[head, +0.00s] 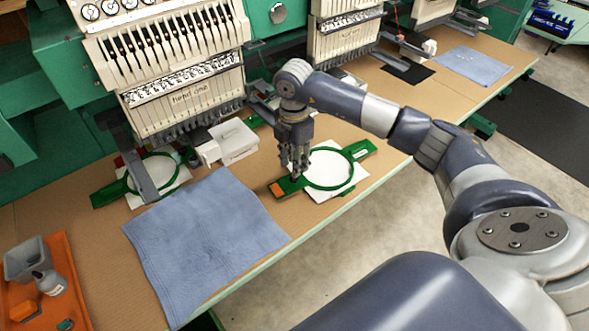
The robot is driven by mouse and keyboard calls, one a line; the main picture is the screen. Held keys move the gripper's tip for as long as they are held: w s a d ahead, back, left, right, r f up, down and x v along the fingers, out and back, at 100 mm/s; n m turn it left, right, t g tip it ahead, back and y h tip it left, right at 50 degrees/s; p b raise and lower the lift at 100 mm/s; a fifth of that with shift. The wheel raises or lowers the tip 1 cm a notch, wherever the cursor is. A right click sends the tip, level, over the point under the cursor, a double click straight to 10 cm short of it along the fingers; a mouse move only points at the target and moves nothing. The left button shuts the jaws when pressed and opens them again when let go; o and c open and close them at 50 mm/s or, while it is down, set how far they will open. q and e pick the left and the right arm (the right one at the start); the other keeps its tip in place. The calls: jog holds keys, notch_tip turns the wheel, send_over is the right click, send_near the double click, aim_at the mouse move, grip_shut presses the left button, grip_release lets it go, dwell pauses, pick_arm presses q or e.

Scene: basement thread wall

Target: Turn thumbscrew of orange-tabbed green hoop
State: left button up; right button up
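The orange-tabbed green hoop (331,189) lies flat on white fabric near the table's front edge, right of the middle. Its orange tab (278,190) is at the left end of its green bracket. My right gripper (296,176) points straight down over the hoop's left side, between the tab and the ring. Its fingertips are at or just above the bracket; I cannot tell whether they touch it. The fingers look close together, but their gap is unclear. The thumbscrew is not distinguishable and may be hidden behind the fingers. My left gripper is not in view.
A second green hoop (158,185) lies under the embroidery head (175,75) at left. A blue cloth (203,243) covers the table left of the tabbed hoop. A white box (232,141) stands behind. An orange tray (75,280) holds small items at lower left.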

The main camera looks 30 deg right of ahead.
notch_tip(320, 180, up, 8)
jog(key=shift+f, duration=0.25)
dwell(0.4)
